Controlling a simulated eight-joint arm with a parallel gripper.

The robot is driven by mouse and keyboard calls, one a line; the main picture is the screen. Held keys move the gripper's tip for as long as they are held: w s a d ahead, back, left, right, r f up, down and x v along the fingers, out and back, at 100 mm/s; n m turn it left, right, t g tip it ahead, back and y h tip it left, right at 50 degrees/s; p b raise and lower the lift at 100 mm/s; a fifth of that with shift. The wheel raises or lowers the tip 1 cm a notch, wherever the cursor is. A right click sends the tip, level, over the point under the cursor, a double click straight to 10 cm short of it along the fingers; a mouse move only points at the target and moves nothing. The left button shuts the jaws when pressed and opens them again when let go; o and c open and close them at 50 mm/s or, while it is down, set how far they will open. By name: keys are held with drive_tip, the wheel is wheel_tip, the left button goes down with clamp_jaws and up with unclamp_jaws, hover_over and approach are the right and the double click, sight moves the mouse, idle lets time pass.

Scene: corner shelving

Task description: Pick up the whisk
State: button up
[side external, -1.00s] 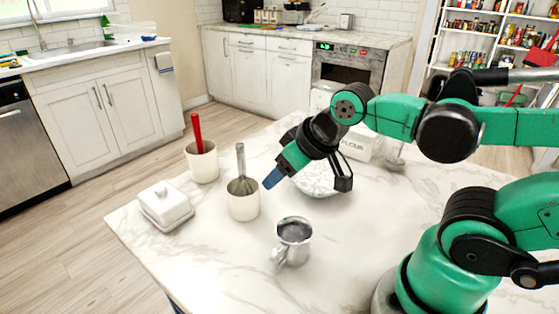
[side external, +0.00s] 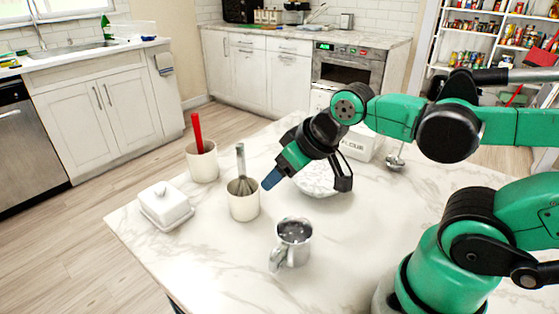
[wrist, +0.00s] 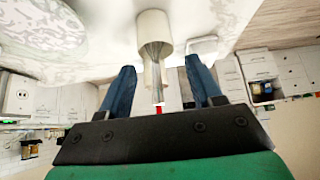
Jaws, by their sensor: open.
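The whisk (side external: 241,166) stands handle-up in a cream crock (side external: 244,205) on the marble table. In the wrist view its pale handle (wrist: 154,68) points from the crock (wrist: 154,30) into the space between my two blue fingers, apparently without contact. My gripper (side external: 272,179) is open and empty, just right of the whisk in the side view. It also shows in the wrist view (wrist: 162,84), fingers spread wide. The whisk's lower wires are hidden inside the crock.
A second crock (side external: 202,165) with a red-handled utensil (side external: 197,131) stands behind left. A white butter dish (side external: 165,206) is at left, a metal cup (side external: 293,243) in front. A bowl (side external: 318,181) sits below my wrist. A flour box (side external: 358,146) stands behind.

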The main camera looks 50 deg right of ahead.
sight(239, 144)
drive_tip(key=w+r+g, duration=0.1)
drive_tip(key=w+g, duration=0.1)
drive_tip(key=w, duration=0.1)
drive_tip(key=w+d+r+g, duration=0.1)
drive_tip(key=w+g, duration=0.1)
drive_tip(key=w, duration=0.2)
drive_tip(key=w+r+m+g, duration=0.1)
drive_tip(key=w+g, duration=0.1)
drive_tip(key=w, duration=0.1)
drive_tip(key=shift+w+d+r, duration=0.2)
drive_tip(key=shift+d+r, duration=0.05)
drive_tip(key=shift+d, duration=0.05)
drive_tip(key=shift+w+d+f+g, duration=0.1)
drive_tip(key=shift+w+f+g, duration=0.15)
drive_tip(key=shift+w+g, duration=0.3)
drive_tip(key=shift+f, duration=2.85)
clamp_jaws()
